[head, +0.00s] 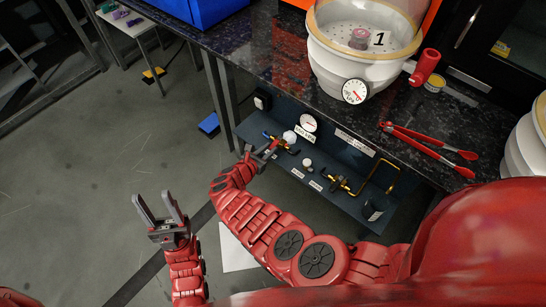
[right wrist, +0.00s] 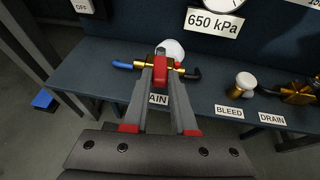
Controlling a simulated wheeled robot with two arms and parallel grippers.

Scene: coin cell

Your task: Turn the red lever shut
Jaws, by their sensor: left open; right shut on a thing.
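The red lever (right wrist: 160,66) sits on a brass valve (right wrist: 146,66) with a blue end on its left and a black pipe on its right. My right gripper (right wrist: 160,72) is shut on the lever in the right wrist view, and its fingers hide part of it. In the head view the right gripper (head: 266,150) reaches the left part of the blue panel (head: 330,205), where the lever is too small to make out. My left gripper (head: 163,212) is open and empty, above the floor and away from the panel.
A gauge (head: 308,123) labelled 650 kPa stands above the valve. A BLEED knob (right wrist: 245,82) and a DRAIN valve (right wrist: 298,92) lie to the right. Above is a dark counter (head: 270,60) with a white pot (head: 340,60) and red tongs (head: 430,142).

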